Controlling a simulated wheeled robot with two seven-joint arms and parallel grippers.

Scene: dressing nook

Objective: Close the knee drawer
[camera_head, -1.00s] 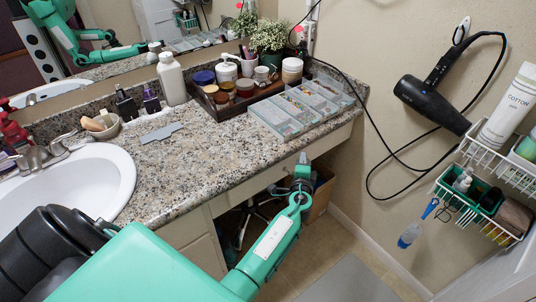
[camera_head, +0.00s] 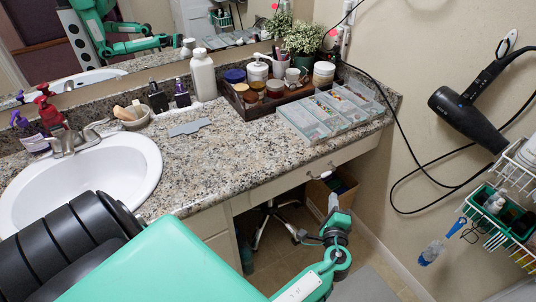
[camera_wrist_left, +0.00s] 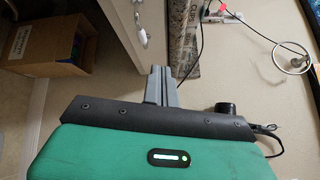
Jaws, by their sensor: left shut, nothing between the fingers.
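The knee drawer (camera_head: 284,184) is the pale front under the granite counter, with a small metal handle (camera_head: 322,174). Its front looks about flush beneath the counter edge; a small gap cannot be ruled out. My left gripper (camera_head: 333,203) is shut and empty, in front of and a little below the handle, apart from it. In the left wrist view the shut fingers (camera_wrist_left: 161,84) point toward the pale drawer face, with the handle (camera_wrist_left: 141,30) ahead and slightly left. My right gripper is not in view.
The granite counter (camera_head: 235,160) carries a sink (camera_head: 85,175), a brown tray and a clear organizer (camera_head: 310,122). Below are a cardboard box (camera_head: 318,200) and a chair base (camera_head: 268,228). A hair dryer (camera_head: 465,115) and wire baskets hang on the right wall.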

